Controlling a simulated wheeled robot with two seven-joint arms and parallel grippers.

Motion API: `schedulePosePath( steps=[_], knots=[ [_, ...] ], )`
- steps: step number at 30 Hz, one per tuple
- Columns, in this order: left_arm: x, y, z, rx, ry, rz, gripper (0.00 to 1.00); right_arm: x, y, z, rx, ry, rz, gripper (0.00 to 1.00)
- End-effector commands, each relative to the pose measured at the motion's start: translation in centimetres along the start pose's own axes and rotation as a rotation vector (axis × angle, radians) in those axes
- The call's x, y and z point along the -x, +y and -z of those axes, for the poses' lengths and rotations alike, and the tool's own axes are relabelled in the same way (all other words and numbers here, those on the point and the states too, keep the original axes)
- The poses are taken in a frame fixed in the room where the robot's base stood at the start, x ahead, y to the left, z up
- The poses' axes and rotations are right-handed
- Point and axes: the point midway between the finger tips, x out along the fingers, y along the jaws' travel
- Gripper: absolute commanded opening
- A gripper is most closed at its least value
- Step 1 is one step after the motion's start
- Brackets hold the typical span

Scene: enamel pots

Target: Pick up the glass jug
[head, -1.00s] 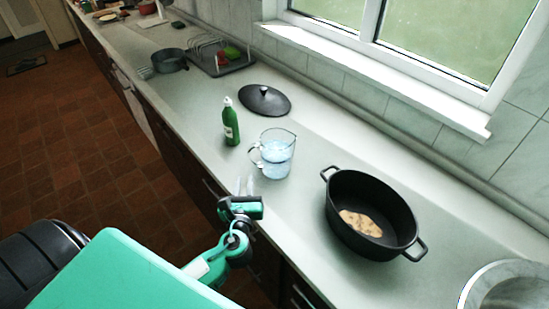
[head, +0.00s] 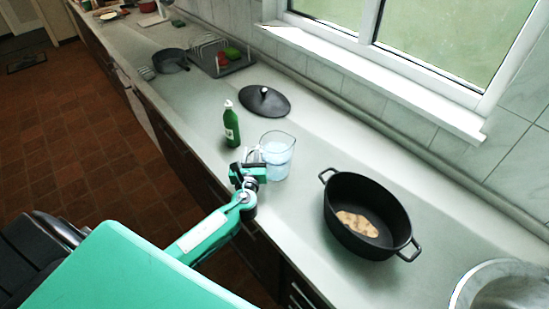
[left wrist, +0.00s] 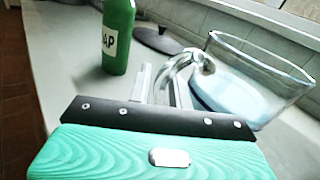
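The glass jug (head: 278,160) is clear, with bluish liquid inside and its handle on the left, and stands upright on the counter. It also shows at the right of the left wrist view (left wrist: 232,92). My left gripper (head: 254,155) is at the handle side of the jug. In the left wrist view its fingers (left wrist: 162,82) are apart, with the curved glass handle (left wrist: 181,66) at and between them. Whether a finger touches the handle is hard to tell. My right gripper is not in view.
A green soap bottle (head: 231,125) stands just left of the jug. A black lid (head: 266,101) lies behind. A black pot (head: 346,192) with food inside stands to the right. A grey pan (head: 171,61) and dish rack (head: 226,66) are farther along the counter (head: 190,115).

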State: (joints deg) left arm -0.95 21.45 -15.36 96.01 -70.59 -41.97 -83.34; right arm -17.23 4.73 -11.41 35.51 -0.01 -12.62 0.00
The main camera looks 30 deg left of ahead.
Motion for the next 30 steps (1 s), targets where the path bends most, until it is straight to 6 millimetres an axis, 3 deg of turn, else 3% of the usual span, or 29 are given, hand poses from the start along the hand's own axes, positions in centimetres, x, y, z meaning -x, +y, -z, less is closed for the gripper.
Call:
schedulePosePath(
  steps=[8,11,30],
  knots=[
    [-0.3,0.04,0.08,0.0,0.001,0.0,0.2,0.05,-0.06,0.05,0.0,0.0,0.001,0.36],
    [-0.3,0.04,0.08,0.0,0.001,0.0,0.0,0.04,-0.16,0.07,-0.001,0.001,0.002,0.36],
    [-0.29,0.05,0.07,0.0,0.001,-0.001,0.0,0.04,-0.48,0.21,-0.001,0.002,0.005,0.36]
  ],
)
